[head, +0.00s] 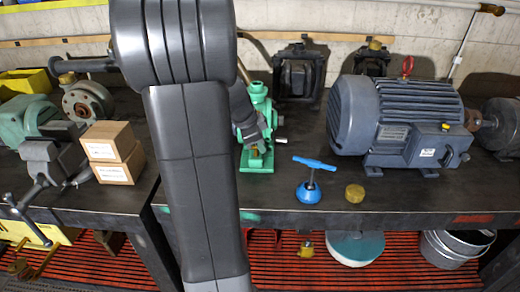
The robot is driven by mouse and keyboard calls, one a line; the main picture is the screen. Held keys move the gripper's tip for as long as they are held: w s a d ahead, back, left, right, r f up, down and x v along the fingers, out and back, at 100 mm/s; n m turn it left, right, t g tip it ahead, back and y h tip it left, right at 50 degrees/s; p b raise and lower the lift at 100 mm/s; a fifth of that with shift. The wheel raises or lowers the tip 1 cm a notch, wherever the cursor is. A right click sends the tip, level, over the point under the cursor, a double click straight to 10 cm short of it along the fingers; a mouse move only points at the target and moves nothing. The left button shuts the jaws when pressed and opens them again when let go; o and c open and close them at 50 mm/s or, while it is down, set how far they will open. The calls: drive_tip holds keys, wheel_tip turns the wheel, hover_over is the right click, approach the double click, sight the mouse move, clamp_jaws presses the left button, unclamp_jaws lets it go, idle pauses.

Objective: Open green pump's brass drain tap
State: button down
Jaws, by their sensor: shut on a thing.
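The green pump (258,98) stands on the dark bench, just right of my raised arm, which hides its left side. Its green foot (250,165) shows below. My gripper (254,141) is at the front of the pump, low on its body, and is shut. A small brass-coloured part (257,151) shows at the fingertips; it looks like the drain tap, but the jaws hide most of it. A short pale lever end (281,141) sticks out to the right of the gripper. Whether the tap is turned cannot be told.
A blue T-handled tool (309,192) and a brass cap (355,193) stand on the bench in front. A large blue-grey motor (400,120) is to the right. Cardboard boxes (113,173) and a vise (52,160) are at left. The front middle-right bench is mostly clear.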

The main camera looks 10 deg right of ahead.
drive_tip(key=n, duration=0.1)
drive_tip(key=n+t+b, duration=0.1)
drive_tip(key=n, duration=0.1)
drive_tip(key=shift+w+d+n+y+b, duration=0.1)
drive_tip(key=shift+w+n+y+b, duration=0.1)
drive_tip(key=shift+n+y+b, duration=0.15)
drive_tip(key=n, duration=0.1)
drive_tip(key=n+t+y+p, duration=0.1)
drive_tip(key=n, duration=0.1)
drive_tip(key=shift+w+r+n+y, duration=0.15)
drive_tip(key=shift+w+n+y, duration=0.05)
drive_tip(key=shift+n+y, duration=0.05)
drive_tip(key=n+y+p, duration=0.1)
drive_tip(key=n, duration=0.2)
drive_tip(key=shift+w+n+t, duration=0.15)
drive_tip(key=shift+n+t, duration=0.15)
drive_tip(key=shift+t, duration=0.1)
drive_tip(key=shift+w+a+n+y, duration=0.15)
drive_tip(key=shift+n+y, duration=0.4)
drive_tip(key=shift+n, duration=0.5)
drive_tip(key=shift+a+n+y, duration=0.15)
drive_tip(key=shift+n+y, duration=0.4)
drive_tip(key=shift+n, duration=0.5)
drive_tip(key=c, duration=1.5)
unclamp_jaws()
